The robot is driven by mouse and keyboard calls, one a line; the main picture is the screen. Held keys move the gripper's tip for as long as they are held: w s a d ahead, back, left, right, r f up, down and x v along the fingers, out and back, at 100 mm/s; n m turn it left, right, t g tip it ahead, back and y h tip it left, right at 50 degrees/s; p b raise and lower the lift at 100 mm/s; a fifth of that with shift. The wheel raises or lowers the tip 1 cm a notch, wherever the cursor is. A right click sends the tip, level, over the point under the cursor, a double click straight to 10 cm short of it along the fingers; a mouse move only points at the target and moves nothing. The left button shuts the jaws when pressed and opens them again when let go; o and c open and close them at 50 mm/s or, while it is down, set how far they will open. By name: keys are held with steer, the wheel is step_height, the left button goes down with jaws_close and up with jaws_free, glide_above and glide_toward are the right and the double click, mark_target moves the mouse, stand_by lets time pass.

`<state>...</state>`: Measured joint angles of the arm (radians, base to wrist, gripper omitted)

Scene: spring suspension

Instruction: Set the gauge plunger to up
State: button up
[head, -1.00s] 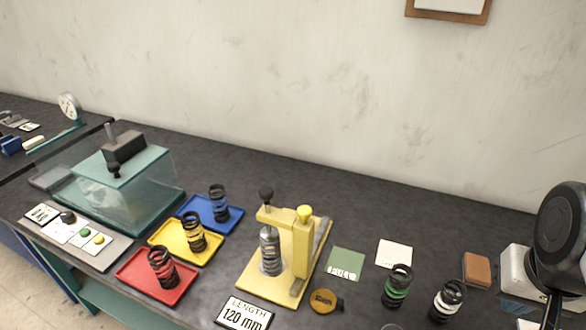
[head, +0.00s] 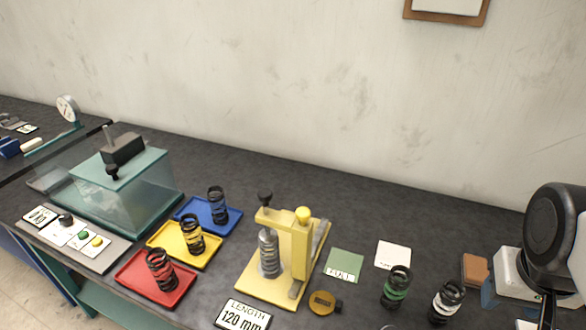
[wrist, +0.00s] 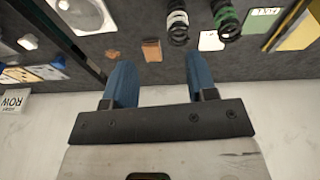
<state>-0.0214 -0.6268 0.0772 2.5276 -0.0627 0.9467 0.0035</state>
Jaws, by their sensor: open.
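The yellow gauge (head: 297,243) stands on its yellow base in the middle of the bench. A sign (head: 243,315) in front reads LENGTH 120 mm. My gripper (wrist: 158,75) shows in the wrist view with its two blue fingers apart and nothing between them. It is well to the right of the gauge.
Red (head: 150,285), yellow (head: 180,252) and blue (head: 225,222) trays with springs lie left of the gauge. A green-banded spring (head: 396,288) and a white-banded spring (head: 446,303) stand to its right. A teal glass-sided box (head: 120,190) stands at the left.

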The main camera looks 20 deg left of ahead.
steer(key=shift+o, duration=0.3)
steer(key=n, duration=0.1)
steer(key=w+f+n+h, duration=0.1)
steer(key=n, duration=0.1)
steer(key=a+n+h, duration=0.1)
steer(key=shift+w+a+f, duration=0.1)
steer(key=shift+w+f, duration=0.1)
steer(key=shift+w, duration=0.15)
steer(key=w+a+n+t+h, duration=0.45)
steer(key=w+a+n, duration=0.35)
steer(key=n, duration=0.4)
steer(key=n+t+y, duration=1)
steer(key=n+y, duration=0.2)
steer(key=n, duration=1)
glide_toward(266, 188)
steer(key=x, duration=0.3)
steer(key=shift+s+f, duration=0.1)
steer(key=shift+f, duration=0.15)
steer(key=shift+x, duration=3.95)
